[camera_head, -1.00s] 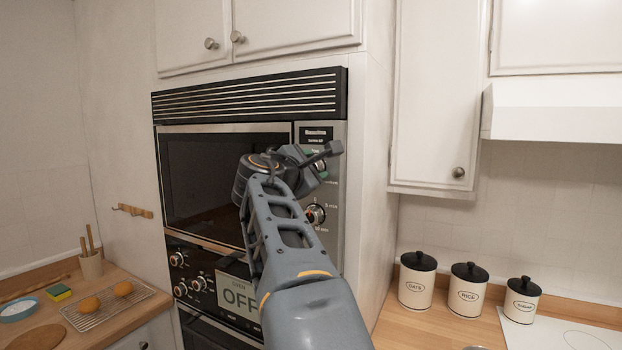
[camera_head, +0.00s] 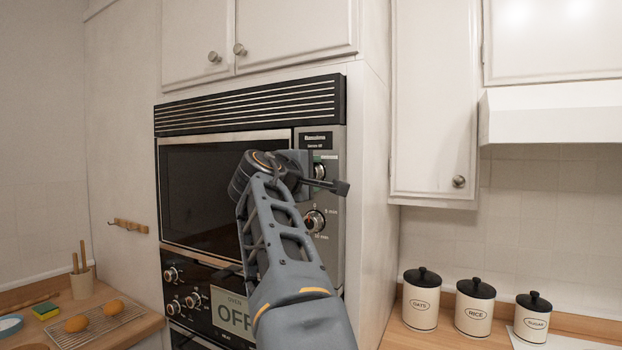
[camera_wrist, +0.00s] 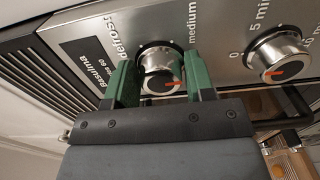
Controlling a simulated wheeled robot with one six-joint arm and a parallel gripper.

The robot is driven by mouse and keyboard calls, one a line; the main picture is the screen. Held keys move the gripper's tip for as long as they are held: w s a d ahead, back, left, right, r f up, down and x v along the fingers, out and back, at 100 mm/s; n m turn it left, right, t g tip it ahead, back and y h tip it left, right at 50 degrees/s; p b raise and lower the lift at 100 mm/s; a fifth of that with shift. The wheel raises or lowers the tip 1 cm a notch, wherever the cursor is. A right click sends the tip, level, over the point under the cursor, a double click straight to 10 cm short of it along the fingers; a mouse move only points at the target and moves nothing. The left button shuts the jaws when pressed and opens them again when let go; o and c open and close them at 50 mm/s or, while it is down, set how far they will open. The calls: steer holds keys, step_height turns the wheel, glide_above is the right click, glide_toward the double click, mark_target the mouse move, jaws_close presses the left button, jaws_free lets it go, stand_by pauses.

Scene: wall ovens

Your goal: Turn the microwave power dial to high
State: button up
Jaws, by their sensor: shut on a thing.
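The microwave power dial (camera_wrist: 160,72) is a round silver knob with a red pointer mark. In the wrist view it sits between the green fingers of my gripper (camera_wrist: 160,62), which is shut on it. The red mark points right, towards the right finger. The printed words "defrost" and "medium" show beside the dial; a "high" label is not visible. In the head view the dial (camera_head: 319,169) is partly hidden behind my gripper. The microwave (camera_head: 225,190) is built into the wall, its door shut.
The timer dial (camera_wrist: 277,57) is just right of the power dial in the wrist view and below it in the head view (camera_head: 314,221). An "OFF" sign (camera_head: 233,312) is on the oven panel below. Canisters (camera_head: 474,309) stand on the right counter.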

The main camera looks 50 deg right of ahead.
stand_by(0.5)
steer(key=o, duration=0.9)
steer(key=b+v, duration=0.3)
steer(key=v, duration=1)
steer(key=shift+a, duration=0.4)
